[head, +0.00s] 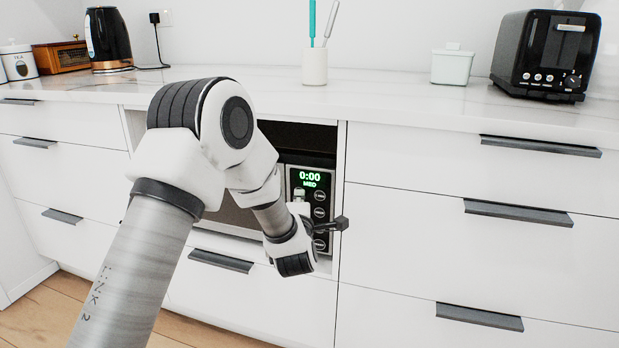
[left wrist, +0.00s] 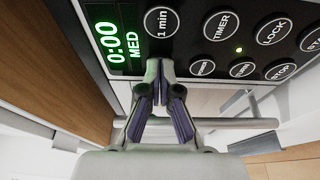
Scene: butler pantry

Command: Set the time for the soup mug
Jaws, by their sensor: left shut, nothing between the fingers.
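The microwave (head: 235,214) sits in a recess under the counter, its door partly hidden by my left arm. Its control panel (head: 296,178) shows a green display (head: 310,180) reading 0:00 and MED. My left gripper (head: 343,224) is shut and empty in front of the panel. Its fingertips (left wrist: 159,66) appear just below "1 min"; contact cannot be told. No soup mug shows. My right gripper is out of view.
Drawers with dark handles (head: 518,213) flank the microwave. On the counter (head: 390,87) stand a kettle (head: 108,38), a utensil cup (head: 315,67), a white canister (head: 452,67) and a black toaster (head: 540,55). The space before the right drawers is clear.

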